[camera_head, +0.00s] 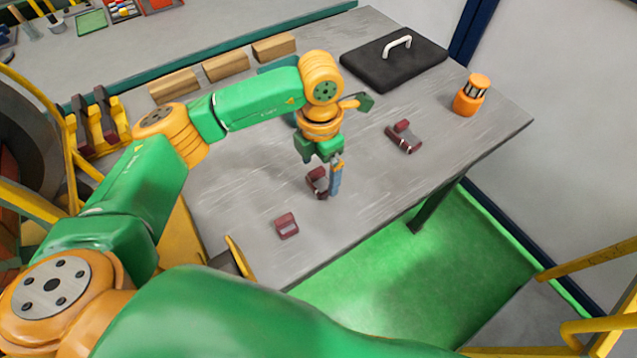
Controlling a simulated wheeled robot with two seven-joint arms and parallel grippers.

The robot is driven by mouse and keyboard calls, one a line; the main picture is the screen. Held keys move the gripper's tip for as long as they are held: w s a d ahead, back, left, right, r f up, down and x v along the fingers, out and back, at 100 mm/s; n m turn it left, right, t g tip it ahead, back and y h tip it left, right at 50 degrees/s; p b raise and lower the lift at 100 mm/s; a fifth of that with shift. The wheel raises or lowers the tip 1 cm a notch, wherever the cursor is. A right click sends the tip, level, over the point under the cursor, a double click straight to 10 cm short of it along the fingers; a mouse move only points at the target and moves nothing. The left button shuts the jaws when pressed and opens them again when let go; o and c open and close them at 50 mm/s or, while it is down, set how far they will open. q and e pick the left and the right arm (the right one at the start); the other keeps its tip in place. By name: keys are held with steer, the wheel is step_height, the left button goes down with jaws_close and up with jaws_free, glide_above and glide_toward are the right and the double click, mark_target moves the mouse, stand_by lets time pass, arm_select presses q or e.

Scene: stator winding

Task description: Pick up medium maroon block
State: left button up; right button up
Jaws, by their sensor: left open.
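Three maroon blocks lie on the grey table. The medium maroon block (315,184) is in the middle, with a raised part at one end. A smaller maroon block (286,225) lies nearer to me, and a larger one (404,137) lies farther right. My left gripper (327,176) points down at the medium block and is open. One blue finger shows at the block's right side and partly covers it. The other finger is hard to make out, and I cannot tell whether either touches the block. My right gripper is not in view.
The grey table (395,195) is clear around the blocks. A black board with a white handle (393,60) lies at the back, and an orange cylinder (471,95) stands at the right. Several tan blocks (225,66) line the back-left edge.

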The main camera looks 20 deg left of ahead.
mark_target(320, 174)
arm_select(q)
step_height(320, 174, down, 3)
steer(key=shift+w+d+b, duration=0.1)
steer(key=shift+b, duration=0.5)
steer(key=shift+w+f, duration=0.1)
steer(key=shift+f, duration=0.25)
steer(key=shift+w+a+r, duration=0.1)
steer(key=shift+a+r, duration=0.05)
steer(key=shift+a, duration=0.1)
steer(key=shift+c, duration=0.2)
steer(key=shift+d+r, duration=0.1)
steer(key=c, duration=0.7)
jaws_close()
